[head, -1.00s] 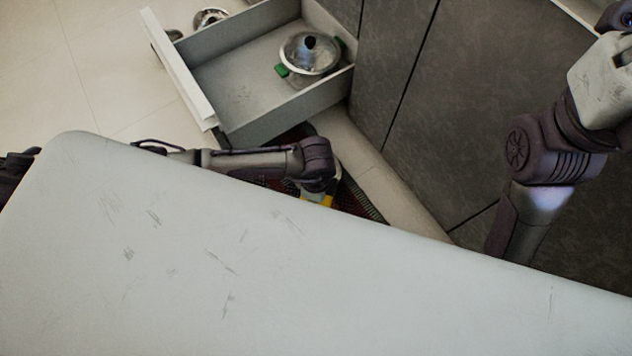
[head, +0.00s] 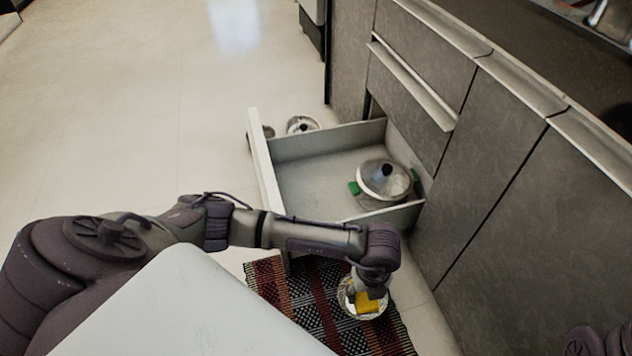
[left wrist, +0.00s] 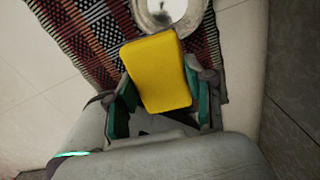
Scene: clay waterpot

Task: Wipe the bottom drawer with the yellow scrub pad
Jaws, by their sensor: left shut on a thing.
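The bottom drawer (head: 305,172) is pulled open from the grey cabinet. A metal pot with a dark knob (head: 384,178) stands in its inner right corner, with green pieces at its sides. My left gripper (head: 364,290) is beyond the near side of the drawer, low over a patterned rug. It is shut on the yellow scrub pad (head: 366,302), which also shows between its green-lined fingers in the left wrist view (left wrist: 157,72). The pad is held above a round metal bowl or lid (left wrist: 170,12). My right gripper is not in view; only part of that arm shows at lower right.
The striped rug (head: 300,312) lies on the floor in front of the cabinet. Another metal pot (head: 301,125) is on the floor behind the drawer. A closed drawer (head: 410,85) is above. Pale floor at left is clear.

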